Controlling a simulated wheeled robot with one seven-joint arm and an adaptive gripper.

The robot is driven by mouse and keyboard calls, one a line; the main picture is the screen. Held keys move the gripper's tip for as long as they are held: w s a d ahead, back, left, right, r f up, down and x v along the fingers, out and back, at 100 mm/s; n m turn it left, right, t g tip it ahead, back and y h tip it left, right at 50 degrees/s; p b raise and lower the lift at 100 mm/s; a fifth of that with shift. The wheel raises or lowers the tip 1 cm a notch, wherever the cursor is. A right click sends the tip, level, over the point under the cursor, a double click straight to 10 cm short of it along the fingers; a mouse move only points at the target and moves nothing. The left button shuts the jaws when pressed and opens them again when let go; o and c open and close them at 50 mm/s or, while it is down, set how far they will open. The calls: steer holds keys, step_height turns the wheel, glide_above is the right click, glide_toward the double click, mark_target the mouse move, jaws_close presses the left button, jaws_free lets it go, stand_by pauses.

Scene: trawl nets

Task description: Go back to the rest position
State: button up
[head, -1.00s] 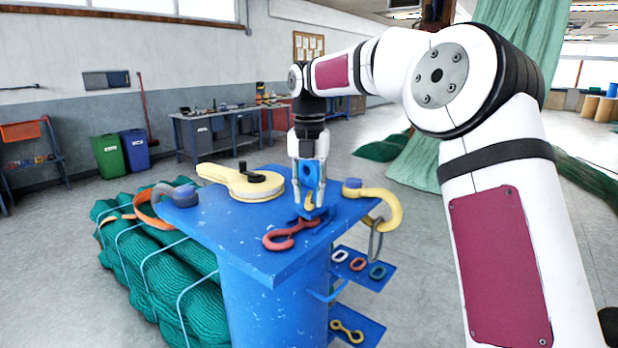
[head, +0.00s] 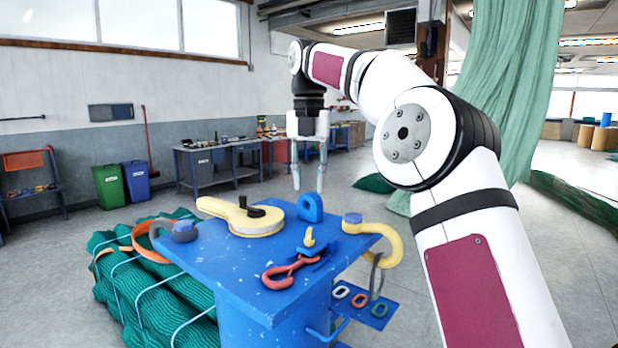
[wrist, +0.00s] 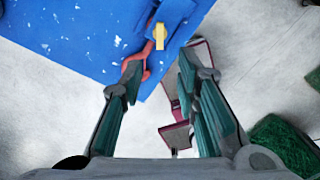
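My gripper (head: 308,186) hangs above the far side of the blue table (head: 222,270), fingers pointing down. It is open and empty; the wrist view shows its two fingers apart (wrist: 160,68). A blue block with a hole (head: 311,208) stands on the table below the fingers, apart from them. A yellow peg-like piece (head: 309,238) stands nearer, on a small blue mount. It also shows beyond the fingertips in the wrist view (wrist: 160,36). A red hook (head: 284,273) lies at the table's near edge.
A yellow flat block (head: 247,218) with a black knob and a large yellow hook (head: 389,240) are on the table. Coloured links lie on a side shelf (head: 372,307). Green netting (head: 162,275) is heaped at left. Air around my gripper is clear.

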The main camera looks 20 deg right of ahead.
steer(key=shift+s, duration=0.1)
steer(key=s+a+r+m+t+h, duration=0.1)
steer(key=s+a+r+m+t, duration=0.15)
steer(key=s+m, duration=1.25)
steer(key=s+d+f+m+t, duration=0.1)
steer(key=s+f+m, duration=0.5)
steer(key=s+m, duration=0.2)
steer(key=s+d+f+m+t+y, duration=0.1)
steer(key=s+d+f+m+t, duration=0.1)
steer(key=s+f+m, duration=0.5)
steer(key=s+m, duration=0.1)
steer(key=s, duration=0.4)
steer(key=shift+s+f, duration=0.25)
steer(key=shift+o, duration=0.2)
